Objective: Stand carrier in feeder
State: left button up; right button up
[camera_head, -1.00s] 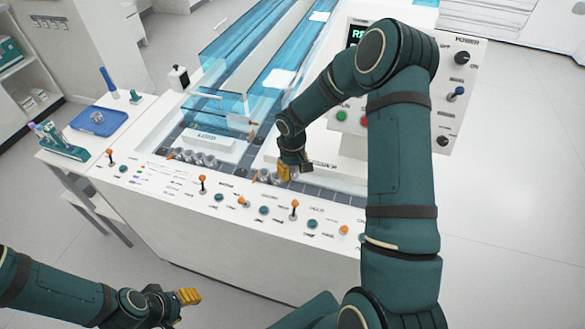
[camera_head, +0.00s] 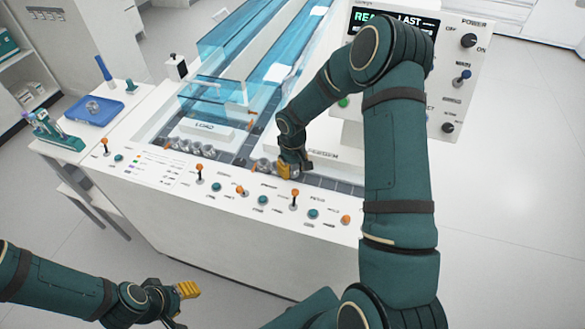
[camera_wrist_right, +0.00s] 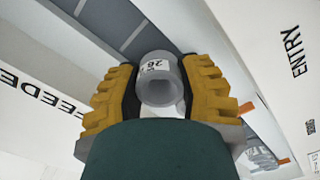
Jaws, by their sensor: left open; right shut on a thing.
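My right gripper (camera_head: 288,171) reaches down to the front lane of the machine. In the right wrist view its yellow fingers (camera_wrist_right: 160,92) are shut on a grey hollow carrier (camera_wrist_right: 158,80) with a white label that seems to read 26. The carrier's open end faces the camera. The word FEEDER (camera_wrist_right: 42,98) is printed on a white surface to the left, and ENTRY to the right. Whether the carrier touches the lane floor cannot be told. My left gripper (camera_head: 188,290) is open and empty, low in front of the machine.
Several grey carriers (camera_head: 190,147) stand in the lane left of my right gripper, and others (camera_head: 262,165) close beside it. Orange-tipped levers (camera_head: 199,172) line the front panel. Blue clear covers (camera_head: 235,60) and a console (camera_head: 455,65) rise behind. A blue tray (camera_head: 93,111) is on the left side table.

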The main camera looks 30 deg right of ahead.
jog(key=shift+f+b, duration=0.35)
dwell(0.3)
jog(key=shift+s+f, duration=0.15)
jog(key=shift+f, duration=0.15)
dwell(0.6)
jog(key=o, duration=0.9)
notch_tip(320, 180, up, 12)
jog(key=shift+r, duration=0.1)
dwell(0.8)
